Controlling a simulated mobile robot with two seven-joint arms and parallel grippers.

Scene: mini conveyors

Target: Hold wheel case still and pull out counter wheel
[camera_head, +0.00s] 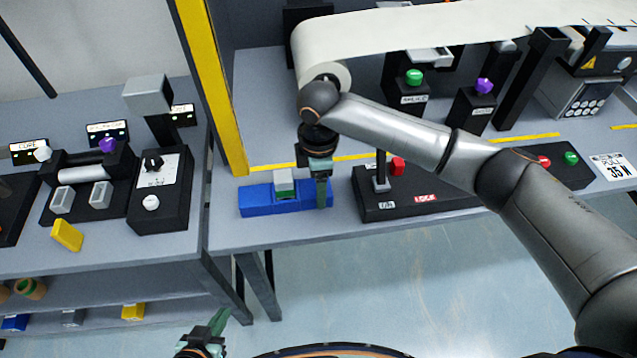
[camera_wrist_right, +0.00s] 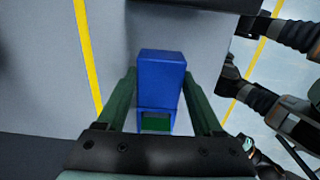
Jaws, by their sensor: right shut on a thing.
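The blue wheel case (camera_head: 258,203) lies on the grey table near its front edge, long side across the head view. A block with a light grey top and green lower part (camera_head: 284,186) sits in the case's middle; I take it for the counter wheel. In the right wrist view the case (camera_wrist_right: 161,70) lies between the green fingers, with a dark green patch (camera_wrist_right: 156,124) in its near part. My right gripper (camera_head: 320,188) points down and is shut on the case's right end. My left gripper (camera_head: 212,328) hangs low in front of the tables, away from the case; its finger gap is unclear.
A black control box (camera_head: 430,203) with a lever and red button stands right of the case. A yellow post (camera_head: 212,90) rises behind its left end. A white conveyor belt (camera_head: 440,32) runs behind. The left table (camera_head: 100,258) holds black devices and a yellow block (camera_head: 67,236).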

